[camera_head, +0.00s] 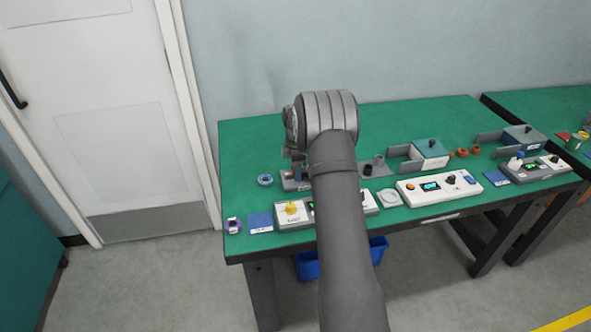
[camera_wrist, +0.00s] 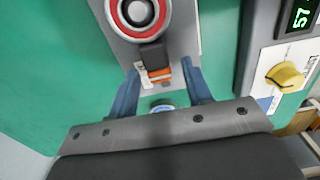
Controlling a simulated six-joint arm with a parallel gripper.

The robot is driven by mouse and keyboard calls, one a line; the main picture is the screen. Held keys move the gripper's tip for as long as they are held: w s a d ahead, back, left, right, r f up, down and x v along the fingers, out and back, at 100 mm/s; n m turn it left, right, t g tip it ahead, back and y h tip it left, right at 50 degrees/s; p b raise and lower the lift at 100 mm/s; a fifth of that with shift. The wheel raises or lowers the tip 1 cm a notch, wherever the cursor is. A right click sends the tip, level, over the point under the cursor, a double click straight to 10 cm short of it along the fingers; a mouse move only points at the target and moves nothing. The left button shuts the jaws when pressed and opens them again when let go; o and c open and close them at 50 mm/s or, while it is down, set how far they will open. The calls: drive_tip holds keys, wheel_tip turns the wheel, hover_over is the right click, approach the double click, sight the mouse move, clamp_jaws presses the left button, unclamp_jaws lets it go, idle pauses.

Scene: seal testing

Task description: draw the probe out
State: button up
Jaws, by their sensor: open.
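In the wrist view, a black probe handle with an orange band (camera_wrist: 156,62) extends from the round grey socket with a red ring (camera_wrist: 140,12) toward my gripper (camera_wrist: 160,70). My gripper is open. Its two blue fingers stand on either side of the orange end, with a gap visible on each side. The probe's tip is hidden. In the head view, my arm hides most of the fixture (camera_head: 290,184) and the probe cannot be made out.
A control box with a yellow knob (camera_wrist: 285,77) and green display stands right of the fixture. Other testers stand to the right. The bench's back left is clear.

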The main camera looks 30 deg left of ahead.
drive_tip(key=shift+f, duration=0.1)
clamp_jaws()
drive_tip(key=shift+s+a, duration=0.95)
drive_tip(key=shift+c, duration=0.3)
unclamp_jaws()
drive_tip(key=shift+s+a, duration=0.1)
drive_tip(key=shift+o, duration=0.3)
wheel_tip(320, 180, up, 18)
drive_tip(key=shift+f, duration=0.25)
